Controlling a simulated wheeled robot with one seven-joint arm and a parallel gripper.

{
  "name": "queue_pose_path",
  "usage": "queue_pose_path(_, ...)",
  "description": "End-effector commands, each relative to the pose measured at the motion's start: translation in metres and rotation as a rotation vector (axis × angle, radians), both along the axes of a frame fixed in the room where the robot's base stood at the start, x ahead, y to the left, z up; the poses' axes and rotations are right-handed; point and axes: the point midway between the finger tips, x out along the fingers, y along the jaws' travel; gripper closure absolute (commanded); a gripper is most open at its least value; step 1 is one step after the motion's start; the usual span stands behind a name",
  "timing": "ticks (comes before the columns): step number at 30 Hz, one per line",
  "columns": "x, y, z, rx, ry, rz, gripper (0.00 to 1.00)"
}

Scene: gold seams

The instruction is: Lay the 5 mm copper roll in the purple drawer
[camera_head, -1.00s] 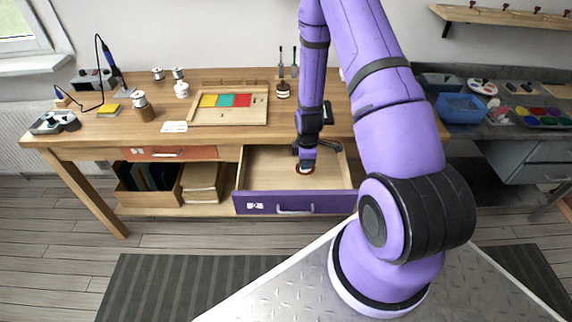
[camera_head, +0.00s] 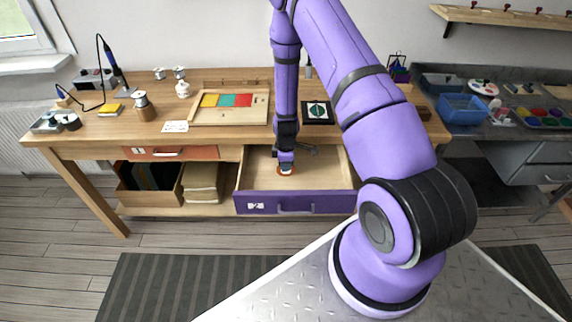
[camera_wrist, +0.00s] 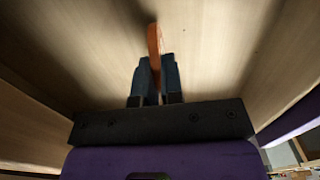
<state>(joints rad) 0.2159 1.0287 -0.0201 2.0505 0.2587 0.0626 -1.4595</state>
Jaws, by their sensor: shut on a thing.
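The purple drawer (camera_head: 270,208) is pulled open under the workbench, and its bare wooden inside shows. My gripper (camera_head: 286,166) reaches down into the drawer, left of its middle. In the wrist view my gripper (camera_wrist: 154,80) is shut on the copper roll (camera_wrist: 153,40), a thin orange disc seen edge-on and standing upright between the fingers.
The closed orange drawer (camera_head: 170,153) is to the left. The workbench top (camera_head: 225,133) is above, with a tray of coloured tiles (camera_head: 262,109), spools and a soldering iron. The drawer's walls surround the gripper; its floor is otherwise clear.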

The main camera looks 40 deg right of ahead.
Motion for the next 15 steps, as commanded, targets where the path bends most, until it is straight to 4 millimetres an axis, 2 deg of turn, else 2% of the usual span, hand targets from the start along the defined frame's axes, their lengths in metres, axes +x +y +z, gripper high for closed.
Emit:
queue_pose_path(7, -0.0002, 0.0, -0.0024, 0.001, 0.001, 0.001, 1.0)
queue_pose_path(9, -0.0001, 0.0, -0.0021, 0.0, 0.0, 0.0, 0.78)
queue_pose_path(11, -0.0002, 0.0, -0.002, 0.0, 0.0, 0.0, 0.67)
queue_pose_path(15, -0.0002, 0.0, -0.0019, 0.0, 0.0, 0.0, 0.67)
